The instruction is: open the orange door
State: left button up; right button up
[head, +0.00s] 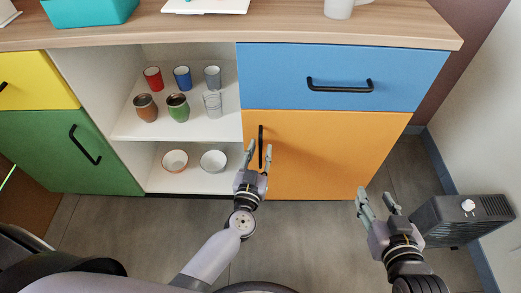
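The orange door (325,155) is at the lower right of the cabinet and looks closed, flush below the blue drawer (340,75). Its black vertical handle (261,135) is near the door's left edge. My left gripper (259,149) is at the handle, fingers apart, one on each side of it in the picture. I cannot tell whether the fingers touch the handle. My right gripper (375,194) is open and empty, below and to the right of the door's lower edge.
Open shelves (130,122) with several cups and two bowls are left of the door. A green door (60,150) and yellow drawer (35,80) are further left. A dark box-like unit (460,220) stands by the right wall. Grey floor lies in front of the cabinet.

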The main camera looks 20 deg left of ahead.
pick_arm(q)
jog(key=shift+w, duration=0.6)
jog(key=shift+c, duration=0.5)
grip_shut()
